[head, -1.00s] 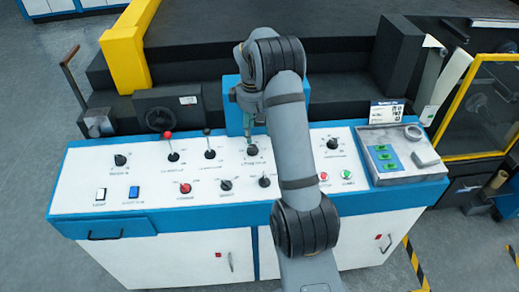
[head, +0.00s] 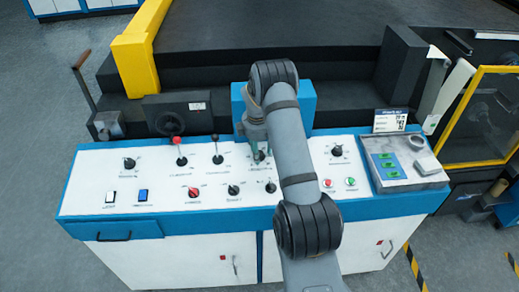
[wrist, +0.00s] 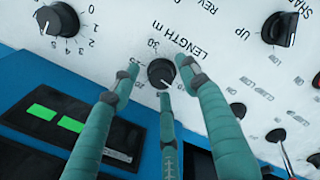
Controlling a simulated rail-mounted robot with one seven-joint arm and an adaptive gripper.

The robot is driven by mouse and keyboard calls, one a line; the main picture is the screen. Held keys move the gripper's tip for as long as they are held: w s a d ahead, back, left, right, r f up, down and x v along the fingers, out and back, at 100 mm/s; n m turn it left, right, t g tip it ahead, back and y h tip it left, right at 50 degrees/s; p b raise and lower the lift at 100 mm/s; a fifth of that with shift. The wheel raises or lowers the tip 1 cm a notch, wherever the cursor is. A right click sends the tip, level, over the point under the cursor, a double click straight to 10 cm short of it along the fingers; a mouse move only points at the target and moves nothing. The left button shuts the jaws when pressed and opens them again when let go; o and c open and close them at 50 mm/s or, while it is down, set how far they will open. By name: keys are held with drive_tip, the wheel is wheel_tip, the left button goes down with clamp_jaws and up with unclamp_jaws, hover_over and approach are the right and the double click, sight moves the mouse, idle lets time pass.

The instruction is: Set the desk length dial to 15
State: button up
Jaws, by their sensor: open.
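The length dial (wrist: 161,73) is a small round black knob on the white panel, labelled "LENGTH m" in the wrist view. The numbers 30, 25 and 20 show beside it. Its pointer is too small to read surely, and the lower numbers are hidden by my fingers. My gripper (wrist: 160,78) is open, with its green fingers spread around the knob: one tip to the left, one to the right, one below. I cannot tell whether any finger touches it. In the head view my gripper (head: 260,148) is right over the dial, mostly covering it.
A larger black dial (wrist: 60,20) sits at the upper left in the wrist view, and another dial (wrist: 279,28) at the upper right. In the head view, red-topped and black levers (head: 217,150) stand left of my gripper. A grey screen unit (head: 395,165) is at the right.

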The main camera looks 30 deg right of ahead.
drive_tip(key=shift+w+a+f, duration=0.1)
drive_tip(key=shift+f, duration=0.05)
drive_tip(key=shift+c, duration=0.8)
clamp_jaws()
drive_tip(key=shift+f+m+b, duration=0.15)
drive_tip(key=shift+m+b, duration=0.15)
drive_tip(key=shift+b, duration=0.2)
drive_tip(key=shift+m+b, duration=0.6)
drive_tip(key=shift+b, duration=0.1)
drive_tip(key=shift+f+m+b, duration=0.1)
drive_tip(key=shift+m+b, duration=1.1)
drive_tip(key=shift+b, duration=0.05)
drive_tip(key=m+b, duration=0.2)
drive_tip(key=m, duration=0.1)
drive_tip(key=shift+m+y+b, duration=0.3)
drive_tip(key=shift+m+b, duration=0.8)
drive_tip(key=shift+m, duration=0.5)
drive_tip(key=shift+r, duration=0.2)
